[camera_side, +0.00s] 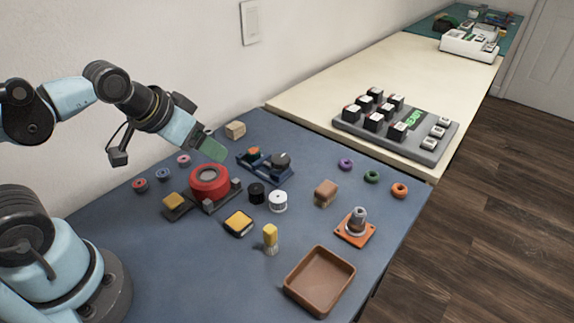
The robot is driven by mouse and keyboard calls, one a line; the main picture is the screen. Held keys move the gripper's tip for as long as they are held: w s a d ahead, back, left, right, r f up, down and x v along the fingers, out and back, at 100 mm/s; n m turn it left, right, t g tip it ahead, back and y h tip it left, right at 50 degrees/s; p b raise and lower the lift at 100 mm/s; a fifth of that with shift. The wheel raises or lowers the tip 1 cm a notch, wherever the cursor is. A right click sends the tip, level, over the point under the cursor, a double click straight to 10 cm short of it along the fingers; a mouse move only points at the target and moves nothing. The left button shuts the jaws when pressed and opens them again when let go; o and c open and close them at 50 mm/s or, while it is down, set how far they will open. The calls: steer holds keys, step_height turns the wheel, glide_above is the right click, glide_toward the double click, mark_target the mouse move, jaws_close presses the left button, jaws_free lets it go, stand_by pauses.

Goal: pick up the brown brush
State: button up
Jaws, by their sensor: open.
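No object is clearly recognisable as a brown brush. A small brown block-like object (326,192) lies on the blue mat right of centre and may be it; its bristles cannot be made out. A small upright piece with a yellow top (270,237) stands nearer the front and also has a brush-like shape. My gripper (213,148) is open and empty, with a greenish tip. It hangs above the back left of the mat, behind the red round device and well to the left of the brown block.
The red device (209,182) stands just below my gripper. A tan block (235,130) and blue fixture (266,166) are close by. Black and white spools, a yellow pad (239,223), an orange-based post (356,229) and a brown tray (319,309) surround the middle.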

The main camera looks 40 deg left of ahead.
steer(key=shift+c, duration=0.4)
steer(key=g, duration=0.6)
glide_above(326, 187)
steer(key=f, duration=0.5)
steer(key=d+f, duration=0.1)
steer(key=f, duration=0.1)
steer(key=shift+s+f, duration=0.1)
steer(key=shift+f, duration=0.3)
steer(key=f, duration=0.2)
steer(key=a+f, duration=0.1)
steer(key=f, duration=0.1)
steer(key=shift+f, duration=0.8)
